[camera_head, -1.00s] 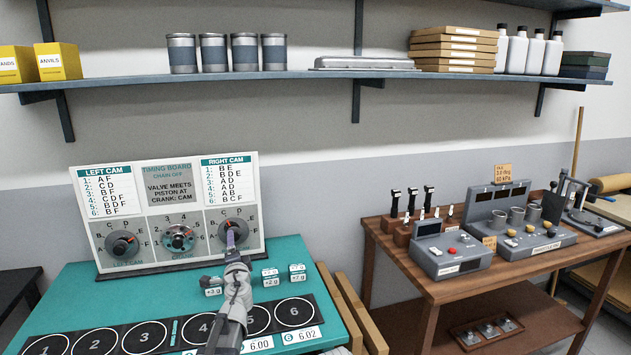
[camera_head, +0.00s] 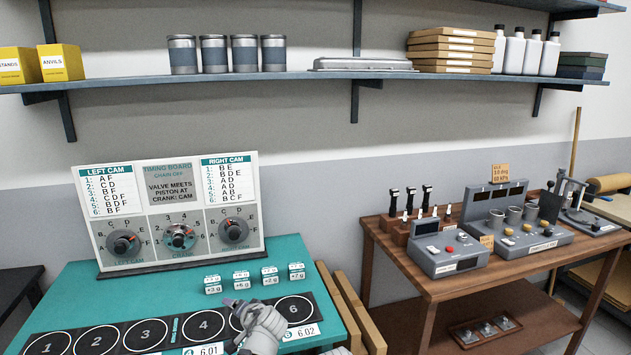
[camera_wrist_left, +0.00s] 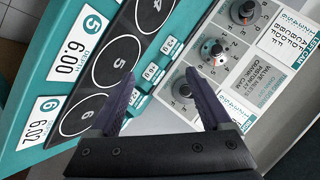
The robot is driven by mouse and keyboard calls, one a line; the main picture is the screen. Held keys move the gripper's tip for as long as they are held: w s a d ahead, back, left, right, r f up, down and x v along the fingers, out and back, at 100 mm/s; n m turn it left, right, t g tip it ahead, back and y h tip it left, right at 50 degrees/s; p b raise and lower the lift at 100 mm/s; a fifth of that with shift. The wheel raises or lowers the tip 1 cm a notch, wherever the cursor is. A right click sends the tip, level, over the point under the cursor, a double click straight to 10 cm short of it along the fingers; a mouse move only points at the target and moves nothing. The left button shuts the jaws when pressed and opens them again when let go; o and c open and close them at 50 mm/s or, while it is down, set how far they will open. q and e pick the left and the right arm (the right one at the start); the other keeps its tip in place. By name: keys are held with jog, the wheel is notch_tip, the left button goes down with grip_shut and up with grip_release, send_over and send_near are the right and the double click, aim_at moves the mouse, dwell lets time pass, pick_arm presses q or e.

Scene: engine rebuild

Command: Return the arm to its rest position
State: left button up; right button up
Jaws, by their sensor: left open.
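My left gripper (camera_head: 236,303) is low over the front of the teal bench (camera_head: 130,285), in front of circle 5 on the black numbered strip. It is empty. In the left wrist view its two dark fingers (camera_wrist_left: 160,100) stand wide apart with nothing between them. Beyond them show the numbered circles and the timing board (camera_wrist_left: 260,85). In the head view the timing board (camera_head: 170,210) stands upright at the back of the bench with three dials. My right gripper is not in view.
Small gram-marked blocks (camera_head: 242,280) stand in a row between strip and board. A wooden table (camera_head: 400,262) with control boxes (camera_head: 450,254) is on the right. A shelf (camera_head: 300,76) with cans and boxes runs above. The air between bench and shelf is clear.

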pick_arm(q)
jog(key=s+d+f+g+h, duration=0.2)
jog(key=s+d, duration=0.3)
jog(key=s, duration=0.3)
jog(key=s+d+f+g+h, duration=0.2)
jog(key=s+d+f+g, duration=0.2)
jog(key=s, duration=0.5)
jog(key=s+d+f+g+h, duration=0.1)
jog(key=s+d+f+g, duration=0.3)
jog(key=s, duration=0.5)
jog(key=shift+s+d+f+n+h, duration=0.15)
jog(key=shift+d+f+n+h, duration=0.2)
jog(key=shift+d, duration=0.55)
